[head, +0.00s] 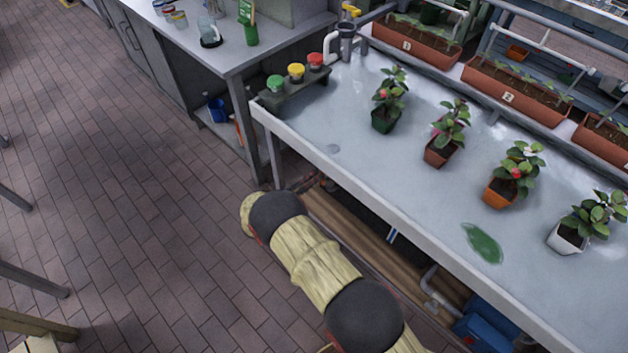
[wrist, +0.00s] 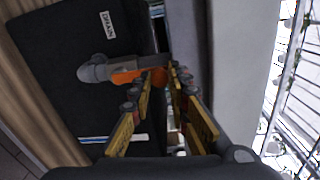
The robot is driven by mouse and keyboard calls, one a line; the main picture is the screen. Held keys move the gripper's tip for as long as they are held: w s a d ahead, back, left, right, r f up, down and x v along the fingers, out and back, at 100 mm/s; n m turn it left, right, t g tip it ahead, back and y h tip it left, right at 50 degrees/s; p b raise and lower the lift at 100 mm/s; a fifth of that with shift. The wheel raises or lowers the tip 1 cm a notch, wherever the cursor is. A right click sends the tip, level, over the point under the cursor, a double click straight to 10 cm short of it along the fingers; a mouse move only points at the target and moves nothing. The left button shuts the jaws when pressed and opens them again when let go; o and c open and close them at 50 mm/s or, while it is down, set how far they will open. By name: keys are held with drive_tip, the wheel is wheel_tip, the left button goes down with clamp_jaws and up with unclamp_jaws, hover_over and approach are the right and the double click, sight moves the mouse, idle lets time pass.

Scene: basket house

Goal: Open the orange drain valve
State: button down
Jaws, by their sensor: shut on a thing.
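The orange drain valve handle (wrist: 128,76) shows in the wrist view, beside a grey pipe fitting (wrist: 95,72) in front of a dark panel. A white label reading DRAIN (wrist: 107,24) is on that panel. My gripper (wrist: 162,78) is shut on the orange handle, with its yellow-sided fingers on either side of the handle's right part. The handle's far end is partly hidden by the fingers.
The tiled floor to the left is mostly clear.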

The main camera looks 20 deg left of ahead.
drive_tip(key=shift+w+a+r, duration=0.1)
drive_tip(key=shift+a, duration=0.1)
drive_tip(key=c, duration=2)
unclamp_jaws()
drive_tip(key=shift+o, duration=1.4)
drive_tip(key=shift+o, duration=0.3)
drive_tip(key=v, duration=1.2)
drive_tip(key=shift+d, duration=0.1)
